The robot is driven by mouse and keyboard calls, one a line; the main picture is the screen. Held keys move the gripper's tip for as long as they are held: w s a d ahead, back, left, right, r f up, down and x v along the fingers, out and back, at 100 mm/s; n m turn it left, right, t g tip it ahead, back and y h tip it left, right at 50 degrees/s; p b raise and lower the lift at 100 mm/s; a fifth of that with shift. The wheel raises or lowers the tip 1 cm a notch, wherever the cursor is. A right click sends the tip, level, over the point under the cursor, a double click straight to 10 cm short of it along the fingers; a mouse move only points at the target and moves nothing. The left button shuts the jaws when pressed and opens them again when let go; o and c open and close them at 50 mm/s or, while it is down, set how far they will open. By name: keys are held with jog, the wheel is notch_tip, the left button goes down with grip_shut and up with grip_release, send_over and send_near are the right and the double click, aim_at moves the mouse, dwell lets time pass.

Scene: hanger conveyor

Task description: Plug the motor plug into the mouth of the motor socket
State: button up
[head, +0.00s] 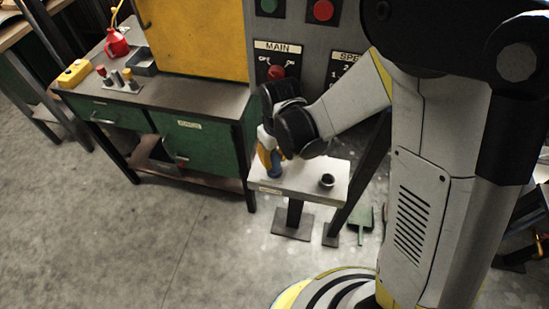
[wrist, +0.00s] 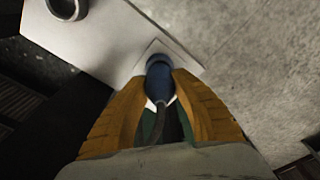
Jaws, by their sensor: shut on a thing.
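The motor plug (wrist: 158,66) is a blue cylinder with a dark cable running back toward the wrist. My gripper (wrist: 160,80) has orange fingers shut on its sides. In the head view the plug's blue end (head: 275,170) points down at the left end of a small pale stand (head: 302,176), below my gripper (head: 268,158). I cannot tell whether it touches the top. A dark, open-mouthed ring (head: 327,181), perhaps the motor socket, stands on the right part of the stand. It also shows at the upper left of the wrist view (wrist: 68,8). The plug is well apart from it.
A pale square outline (wrist: 184,58) lies on the stand around the plug. A green workbench (head: 200,142) with a red oil can (head: 116,43) and a yellow box (head: 74,73) stands left. A grey control panel (head: 280,50) rises behind. The floor in front is clear.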

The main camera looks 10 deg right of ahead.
aim_at(277, 156)
jog(key=shift+f, duration=0.45)
dwell(0.4)
jog(key=o, duration=0.8)
jog(key=o, duration=0.6)
jog(key=shift+r, duration=0.1)
jog(key=r, duration=0.7)
jog(key=s+r, duration=0.1)
jog(key=r, duration=0.3)
jog(key=shift+d+r, duration=0.3)
jog(key=shift+r, duration=0.05)
